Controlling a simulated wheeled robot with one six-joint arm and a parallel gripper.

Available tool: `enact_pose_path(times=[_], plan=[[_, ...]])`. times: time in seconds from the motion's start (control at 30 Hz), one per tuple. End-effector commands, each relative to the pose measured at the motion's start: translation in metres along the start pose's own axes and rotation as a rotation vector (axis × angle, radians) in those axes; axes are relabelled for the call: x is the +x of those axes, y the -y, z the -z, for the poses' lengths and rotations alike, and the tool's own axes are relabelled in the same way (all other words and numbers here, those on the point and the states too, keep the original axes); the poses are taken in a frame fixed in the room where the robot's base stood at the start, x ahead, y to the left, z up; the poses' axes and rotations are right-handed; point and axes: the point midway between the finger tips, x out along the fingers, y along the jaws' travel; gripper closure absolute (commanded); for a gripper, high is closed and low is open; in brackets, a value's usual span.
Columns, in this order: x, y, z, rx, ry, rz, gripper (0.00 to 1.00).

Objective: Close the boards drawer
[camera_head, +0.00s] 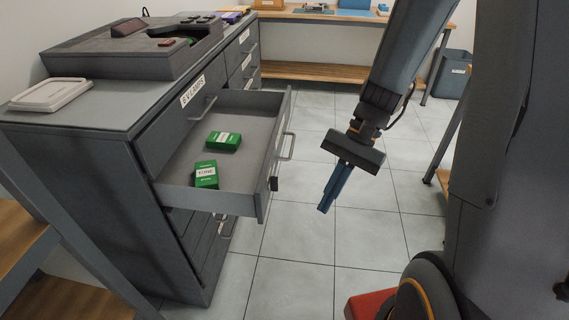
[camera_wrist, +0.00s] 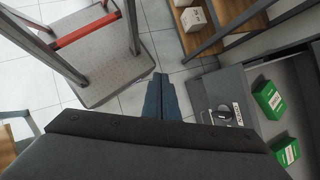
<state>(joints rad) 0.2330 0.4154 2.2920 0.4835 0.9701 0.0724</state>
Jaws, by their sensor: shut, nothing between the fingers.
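A grey drawer (camera_head: 257,190) stands pulled far out of the grey cabinet (camera_head: 85,160), with two green boxes (camera_head: 223,141) (camera_head: 206,174) inside. Its front panel carries a bar handle (camera_head: 285,147) and faces right. I cannot read a label marking it as the boards drawer. The wrist view shows the drawer's inside (camera_wrist: 290,115) with the green boxes (camera_wrist: 269,99) (camera_wrist: 286,151) at the right. My gripper (camera_head: 325,208) is shut and empty, its blue fingers pointing down in front of the drawer, apart from it. The fingers also show in the wrist view (camera_wrist: 160,78).
A label reading 6 V LAMPS (camera_head: 192,91) is above the open drawer. A platform cart with a red bar (camera_wrist: 115,70) stands nearby. Tiled floor right of the drawer is clear.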

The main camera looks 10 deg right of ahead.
Motion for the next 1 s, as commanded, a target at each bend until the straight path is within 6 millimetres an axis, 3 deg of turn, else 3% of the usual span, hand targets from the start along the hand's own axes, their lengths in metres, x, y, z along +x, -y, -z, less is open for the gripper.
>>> enact_pose_path(times=[0.13,0.3,0.6,0.8,1.0], plan=[[0.008,0.023,0.031,0.226,0.209,0.192,1.0],[0.001,0.047,0.08,0.439,0.435,0.449,1.0],[-0.028,0.053,0.171,0.647,0.715,0.86,1.0],[-0.037,0.049,0.194,0.679,0.774,0.966,1.0],[-0.032,0.066,0.189,0.68,0.78,0.971,1.0]])
